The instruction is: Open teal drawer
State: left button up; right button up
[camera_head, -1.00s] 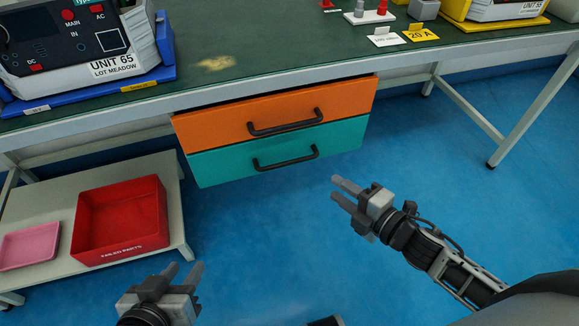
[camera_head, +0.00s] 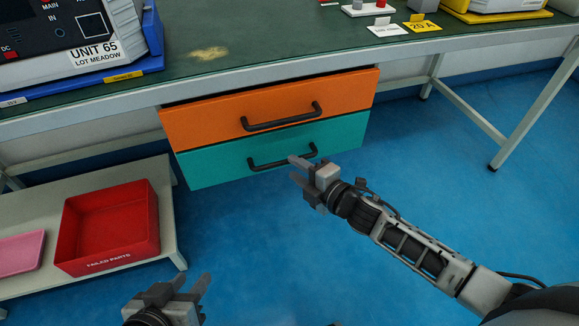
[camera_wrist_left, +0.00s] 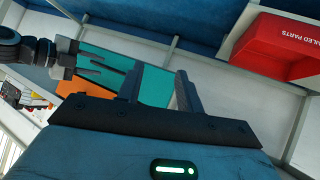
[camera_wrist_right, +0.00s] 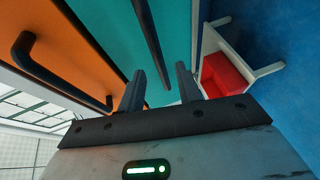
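The teal drawer (camera_head: 220,165) is the lower of two drawers under the bench and looks shut. Its dark bar handle (camera_head: 268,164) runs across its front. My right gripper (camera_head: 296,170) is open and empty in front of the right part of this handle. The right wrist view shows the teal front (camera_wrist_right: 120,30) and the handle (camera_wrist_right: 150,45) just beyond the open fingers; I cannot tell any contact. My left gripper (camera_head: 190,288) is open and empty at the lower left, away from the drawers. The left wrist view also shows the teal drawer (camera_wrist_left: 155,88).
The orange drawer (camera_head: 205,122) with its own handle (camera_head: 282,118) sits directly above. A red bin (camera_head: 105,262) and a pink tray (camera_head: 18,254) rest on a low shelf (camera_head: 165,215) at left. The blue floor (camera_head: 420,180) right of the drawers is clear.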

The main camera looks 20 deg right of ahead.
aim_at(287, 163)
jog(key=shift+x, duration=1.25)
pick_arm(q)
jog(key=shift+w+d+r+b, duration=0.2)
jog(key=shift+r+b, duration=0.1)
jog(key=shift+r, duration=0.1)
pick_arm(e)
jog(key=shift+w+a+f, duration=0.1)
jog(key=shift+w+a, duration=0.1)
jog(key=shift+w, duration=0.2)
pick_arm(q)
jog(key=shift+s+f, duration=0.1)
jog(key=shift+s, duration=0.05)
